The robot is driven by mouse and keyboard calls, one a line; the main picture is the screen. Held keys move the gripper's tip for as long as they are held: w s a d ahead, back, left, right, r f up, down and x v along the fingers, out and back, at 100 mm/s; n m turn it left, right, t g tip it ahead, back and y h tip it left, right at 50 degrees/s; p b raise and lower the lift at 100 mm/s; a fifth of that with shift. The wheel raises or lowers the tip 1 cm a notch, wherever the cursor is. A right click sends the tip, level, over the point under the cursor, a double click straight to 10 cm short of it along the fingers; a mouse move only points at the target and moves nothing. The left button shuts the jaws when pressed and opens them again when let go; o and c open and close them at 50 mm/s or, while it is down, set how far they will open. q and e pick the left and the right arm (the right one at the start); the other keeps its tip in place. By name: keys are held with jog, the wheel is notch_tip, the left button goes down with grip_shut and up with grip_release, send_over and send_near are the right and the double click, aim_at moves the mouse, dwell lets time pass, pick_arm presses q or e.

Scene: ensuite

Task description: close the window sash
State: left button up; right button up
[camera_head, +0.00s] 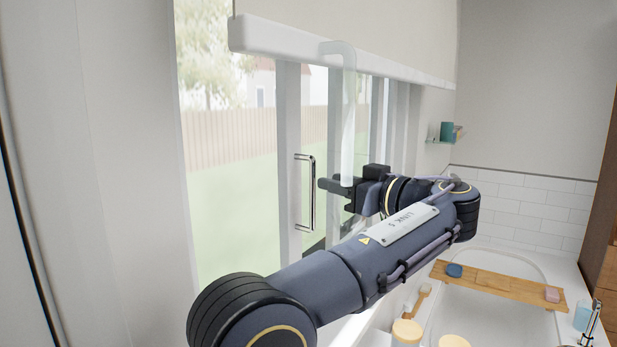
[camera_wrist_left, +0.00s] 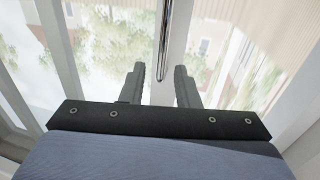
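The window sash (camera_head: 289,150) has a white upright frame with a chrome vertical bar handle (camera_head: 312,190) on it. The handle also shows in the wrist view (camera_wrist_left: 170,40). My left gripper (camera_head: 327,187) is just right of the handle in the head view, fingers pointing at it. In the wrist view the left gripper (camera_wrist_left: 160,66) has its two fingers apart, and the handle's end appears between them; I cannot tell whether the fingertips reach around it. Nothing is gripped. My left arm hides the lower window. My right gripper is out of view.
A pale translucent hooked bar (camera_head: 343,110) stands in front of the glass by the gripper. A white blind (camera_head: 330,55) hangs above. A bathtub (camera_head: 480,312) with a wooden tray (camera_head: 497,284) lies to the right. A small shelf (camera_head: 446,138) is on the wall.

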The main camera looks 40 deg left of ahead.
pick_arm(q)
jog(key=a+p, duration=0.1)
jog(key=a, duration=0.5)
jog(key=shift+w+a+p, duration=0.1)
jog(key=shift+a+p, duration=0.15)
jog(key=shift+p, duration=0.05)
jog(key=shift+f, duration=0.1)
jog(key=shift+c, duration=0.3)
grip_shut()
